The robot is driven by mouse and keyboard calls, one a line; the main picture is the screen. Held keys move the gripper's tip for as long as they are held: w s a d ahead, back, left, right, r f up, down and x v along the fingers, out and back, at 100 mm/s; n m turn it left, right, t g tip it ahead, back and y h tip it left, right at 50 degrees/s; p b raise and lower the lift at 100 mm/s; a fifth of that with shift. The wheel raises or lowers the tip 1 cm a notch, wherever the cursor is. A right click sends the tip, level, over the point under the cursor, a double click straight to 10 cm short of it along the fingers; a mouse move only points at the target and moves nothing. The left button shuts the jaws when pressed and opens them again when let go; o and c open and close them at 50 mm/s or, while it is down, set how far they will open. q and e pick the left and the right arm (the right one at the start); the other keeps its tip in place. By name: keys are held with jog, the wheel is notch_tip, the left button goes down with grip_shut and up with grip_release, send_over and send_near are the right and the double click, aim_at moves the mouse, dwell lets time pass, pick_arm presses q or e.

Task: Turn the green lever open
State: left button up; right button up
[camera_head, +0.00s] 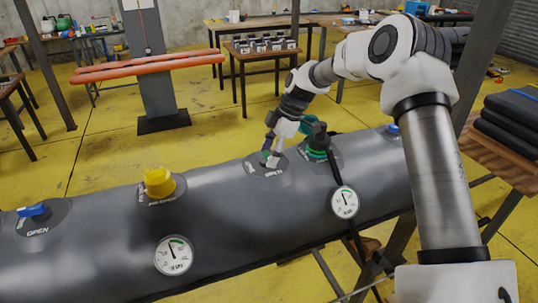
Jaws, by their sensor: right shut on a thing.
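The green lever (265,158) sits on a round plate on top of the grey inflatable tube (230,225), with the word OPEN printed beside it. My right gripper (271,157) reaches down from the upper right and is shut on the green lever, covering most of it. How far the lever is turned is hard to tell. My left gripper is not in view.
A yellow cap (159,182) and a blue lever (33,211) stand on the tube to the left. Two gauges, the left one (174,255) and the right one (344,202), face front.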

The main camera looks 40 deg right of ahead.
jog(key=shift+f+n+g, duration=0.15)
jog(key=shift+n+g, duration=0.25)
jog(key=shift+n, duration=0.4)
jog(key=o, duration=1.1)
jog(key=shift+o, duration=0.2)
jog(key=w+v, duration=0.1)
jog(key=v, duration=1.1)
jog(key=shift+s+d, duration=0.15)
jog(key=shift+s, duration=0.3)
